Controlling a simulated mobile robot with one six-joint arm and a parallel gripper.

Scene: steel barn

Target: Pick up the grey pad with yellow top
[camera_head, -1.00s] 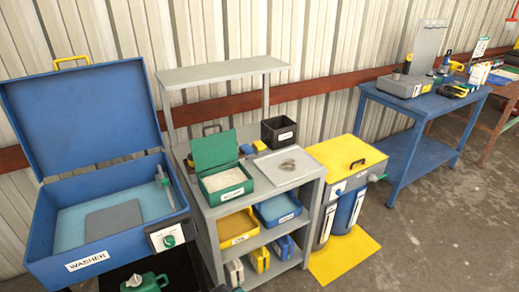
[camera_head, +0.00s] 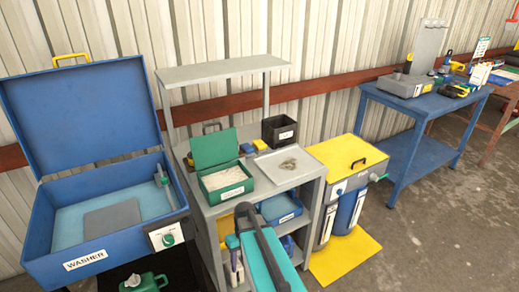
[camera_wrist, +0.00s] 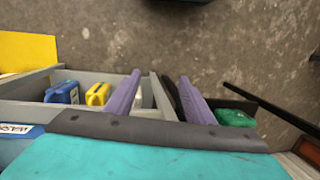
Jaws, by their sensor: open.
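On the shelf unit's top, behind the green box, a small pad with a yellow top (camera_head: 261,145) lies next to a blue block (camera_head: 247,149). Its grey lower part is too small to make out clearly. The pad does not show in the wrist view. My gripper (camera_wrist: 160,76) is open and empty, its two purple fingers apart. It is low in front of the shelf unit, away from the pad. My teal and grey arm shows at the lower middle of the head view.
An open green box (camera_head: 228,187), a silver tray (camera_head: 284,168) and a black bin (camera_head: 279,131) share the shelf top. A raised grey shelf (camera_head: 222,71) overhangs its back. The blue washer (camera_head: 105,216) stands left, a yellow-topped unit (camera_head: 346,155) right.

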